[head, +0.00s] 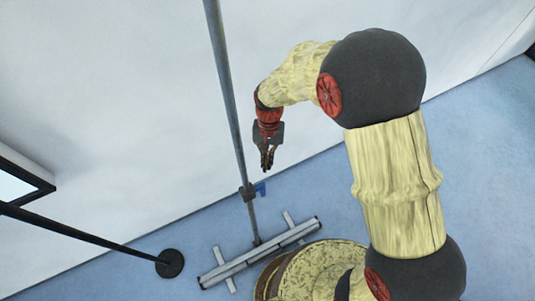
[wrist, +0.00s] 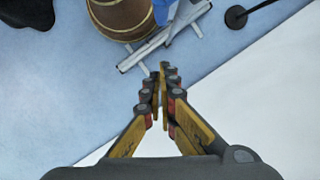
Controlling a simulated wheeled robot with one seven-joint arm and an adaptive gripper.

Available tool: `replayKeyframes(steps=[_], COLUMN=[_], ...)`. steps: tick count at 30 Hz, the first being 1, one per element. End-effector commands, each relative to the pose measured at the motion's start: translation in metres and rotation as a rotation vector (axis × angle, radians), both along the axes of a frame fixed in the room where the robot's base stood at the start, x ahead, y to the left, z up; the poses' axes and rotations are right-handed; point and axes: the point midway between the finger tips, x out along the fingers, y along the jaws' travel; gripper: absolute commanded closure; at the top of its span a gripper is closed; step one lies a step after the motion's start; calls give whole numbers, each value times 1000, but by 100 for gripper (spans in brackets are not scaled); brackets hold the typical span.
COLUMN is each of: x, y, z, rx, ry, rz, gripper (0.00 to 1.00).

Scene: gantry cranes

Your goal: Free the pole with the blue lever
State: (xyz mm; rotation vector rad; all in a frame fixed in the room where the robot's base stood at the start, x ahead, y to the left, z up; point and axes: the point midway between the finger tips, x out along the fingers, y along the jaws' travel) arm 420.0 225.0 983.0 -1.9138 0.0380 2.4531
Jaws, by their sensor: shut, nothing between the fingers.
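A thin grey pole (head: 229,95) rises from a metal foot (head: 262,254) on the blue floor and leans a little in the head view. My gripper (head: 267,168) is shut and empty, pointing down. In the head view it appears just right of the pole and above the lever, apart from both. In the wrist view the closed fingertips (wrist: 161,72) point towards the metal foot, and a blue piece (wrist: 165,10), likely the lever, is cut off at the top edge.
A second, dark pole (head: 85,234) with a round black base (head: 170,263) stands at the left; that base also shows in the wrist view (wrist: 236,16). A black-framed panel (head: 22,175) is at the left edge. A white wall (head: 120,90) lies behind the pole.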

Motion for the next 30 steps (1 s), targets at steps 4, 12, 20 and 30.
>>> replayKeyframes(steps=[4, 12, 20, 30], x=[-9, -41, -45, -46], y=[0, 1, 2, 1], z=[-25, -22, -21, -22], rx=[0, 0, 1, -7], ry=[1, 0, -1, 12], rz=[1, 0, 0, 0], gripper=[100, 100, 100, 100])
